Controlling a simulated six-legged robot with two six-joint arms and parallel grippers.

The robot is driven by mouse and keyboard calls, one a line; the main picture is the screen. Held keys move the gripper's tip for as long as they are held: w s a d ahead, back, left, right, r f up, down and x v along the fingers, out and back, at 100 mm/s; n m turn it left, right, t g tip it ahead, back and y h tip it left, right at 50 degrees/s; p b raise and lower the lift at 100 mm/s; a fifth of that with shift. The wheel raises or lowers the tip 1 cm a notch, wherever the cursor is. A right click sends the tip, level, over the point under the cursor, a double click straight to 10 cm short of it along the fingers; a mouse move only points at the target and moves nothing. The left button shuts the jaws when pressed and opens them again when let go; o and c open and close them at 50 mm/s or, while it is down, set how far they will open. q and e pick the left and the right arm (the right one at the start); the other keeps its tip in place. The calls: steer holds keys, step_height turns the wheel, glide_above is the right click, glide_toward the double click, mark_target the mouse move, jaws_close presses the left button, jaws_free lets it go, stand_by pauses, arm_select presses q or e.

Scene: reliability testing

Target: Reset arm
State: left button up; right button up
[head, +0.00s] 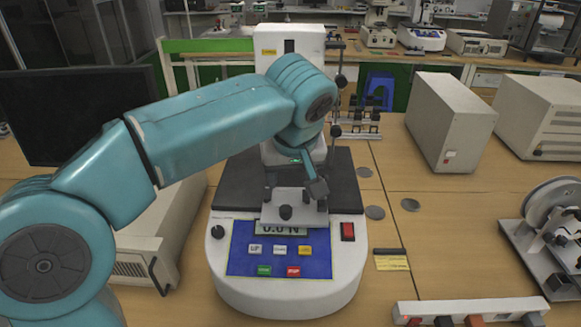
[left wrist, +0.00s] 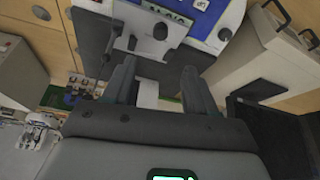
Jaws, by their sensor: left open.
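The force tester (head: 290,290) stands on the bench in front of me, with a white rounded base, a blue button panel (head: 240,250) and a display reading about 0.0 N. My left arm reaches in from the left over the tester and hides part of its column. My left gripper (head: 293,192) points down near the tester's black plate and a metal fixture with a black knob (head: 286,213). In the left wrist view, the gripper (left wrist: 158,78) has its two fingers apart with nothing held between them. The tester's panel (left wrist: 185,12) shows upside down beyond the fingers. My right gripper is not in view.
A dark monitor (head: 70,110) and a beige case (head: 165,225) stand left of the tester. Grey boxes (head: 435,120) stand at right, with a reel device (head: 550,225) and power strip (head: 470,312) nearer. Flat discs (head: 375,213) lie on the bench beside the tester.

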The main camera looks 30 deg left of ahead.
arm_select(q)
steer(key=shift+v, duration=0.95)
